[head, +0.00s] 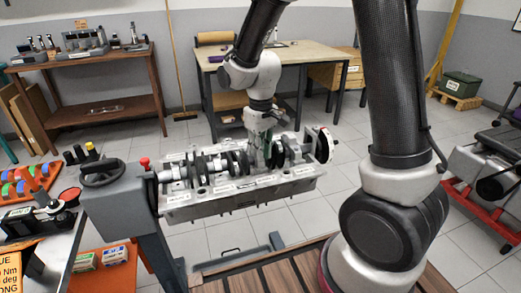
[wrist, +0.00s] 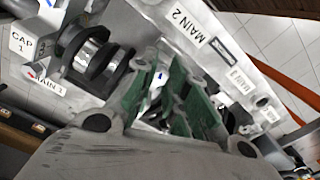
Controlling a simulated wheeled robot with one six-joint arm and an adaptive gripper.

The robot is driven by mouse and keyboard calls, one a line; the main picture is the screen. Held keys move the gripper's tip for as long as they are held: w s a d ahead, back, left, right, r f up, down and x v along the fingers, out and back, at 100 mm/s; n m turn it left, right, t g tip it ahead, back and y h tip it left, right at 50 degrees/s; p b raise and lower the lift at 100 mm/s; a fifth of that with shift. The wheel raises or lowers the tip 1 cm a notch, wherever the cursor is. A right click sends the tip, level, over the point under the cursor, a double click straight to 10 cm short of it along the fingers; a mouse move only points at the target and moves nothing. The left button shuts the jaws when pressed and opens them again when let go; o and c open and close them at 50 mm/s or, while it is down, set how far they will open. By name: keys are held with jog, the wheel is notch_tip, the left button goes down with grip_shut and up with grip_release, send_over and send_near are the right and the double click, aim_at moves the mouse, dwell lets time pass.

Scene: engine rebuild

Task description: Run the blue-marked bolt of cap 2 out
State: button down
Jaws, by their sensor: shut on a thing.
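The engine block (head: 235,198) sits on a stand with its crankshaft and caps facing up. My gripper (head: 262,150) points down into the middle of the block. In the wrist view its green-padded fingers (wrist: 168,92) are close together beside the MAIN 2 label (wrist: 190,27), shut on the blue-marked bolt of cap 2. The bolt itself is mostly hidden between the pads, so its height in the cap cannot be told. A small blue mark (wrist: 160,76) shows on a pale surface between the fingers. Cap 1 (wrist: 19,43) is at the left with its label visible.
The stand's handwheel (head: 102,172) and a red knob (head: 144,163) are at the block's left end. Crankshaft webs (wrist: 98,55) stand close to the fingers. A wooden workbench (head: 275,55) stands behind.

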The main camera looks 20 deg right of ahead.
jog(key=c, duration=1.4)
grip_release()
jog(key=shift+r, duration=0.1)
notch_tip(320, 180, up, 12)
jog(key=shift+f, duration=0.1)
